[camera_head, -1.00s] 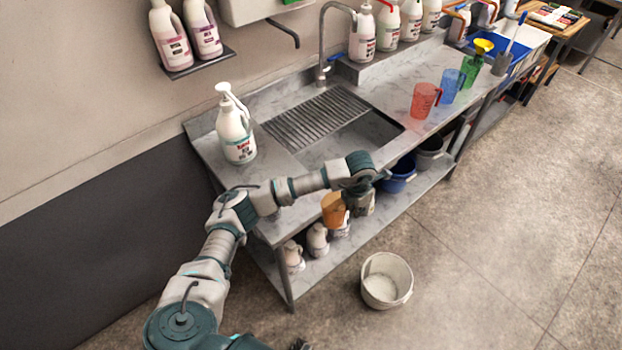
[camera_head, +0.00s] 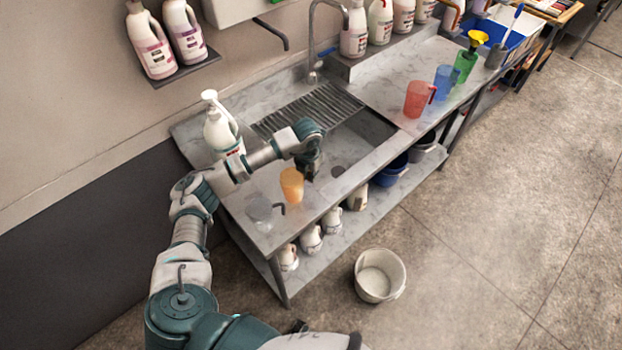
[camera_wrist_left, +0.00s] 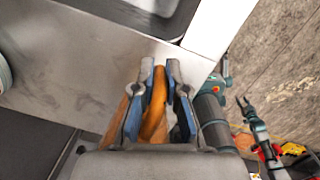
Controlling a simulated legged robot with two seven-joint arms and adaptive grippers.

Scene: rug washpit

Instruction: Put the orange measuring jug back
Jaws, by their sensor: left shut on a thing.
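The orange measuring jug (camera_head: 290,186) is held upright at the near left part of the steel counter (camera_head: 336,190), left of the sink (camera_head: 372,130). Whether its base touches the counter I cannot tell. My left gripper (camera_head: 308,170) is at the jug's right side. In the left wrist view my left gripper (camera_wrist_left: 158,90) is shut on the orange handle (camera_wrist_left: 155,115), and part of the jug body (camera_wrist_left: 115,125) shows to its left. My right gripper (camera_wrist_left: 243,104) appears small at the right of the wrist view, fingers apart and empty.
A clear grey jug (camera_head: 260,209) stands close left of the orange one. A white pump bottle (camera_head: 220,130) is behind my left arm. Red (camera_head: 417,99), blue (camera_head: 446,82) and green (camera_head: 465,66) jugs line the right counter. A white bucket (camera_head: 379,276) is on the floor.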

